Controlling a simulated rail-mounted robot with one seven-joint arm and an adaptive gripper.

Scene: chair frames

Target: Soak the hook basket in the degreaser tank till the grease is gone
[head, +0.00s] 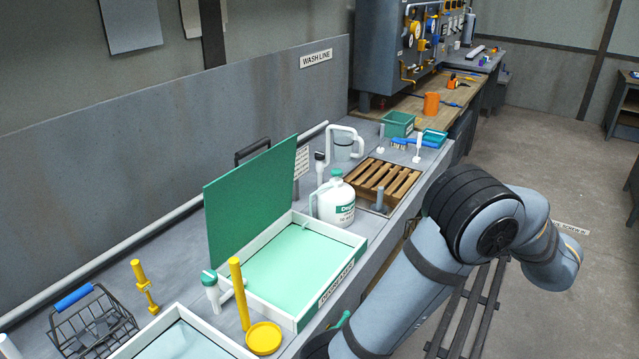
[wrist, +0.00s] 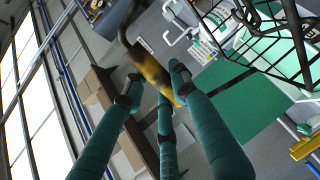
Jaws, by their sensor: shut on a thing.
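My gripper (wrist: 165,85) shows only in the wrist view, with its teal fingers shut on a yellow grip. A dark bent rod runs from the grip toward a black wire basket (wrist: 268,52), cut off at the upper right. I take this as the hook basket; grease on it cannot be made out. The degreaser tank (head: 335,293) is a white-rimmed box of pale green liquid in the head view. Its green lid (head: 252,203) stands open at the back, and shows in the wrist view (wrist: 238,112). The basket overlaps the tank in the wrist view; its height cannot be told.
A yellow post (head: 240,293) and yellow disc (head: 264,339) stand at the tank's near left. A white jug (head: 335,203) and a wooden rack (head: 383,184) are beyond it. Another wire basket with a blue handle (head: 74,297) sits lower left, beside a second white tank (head: 175,318).

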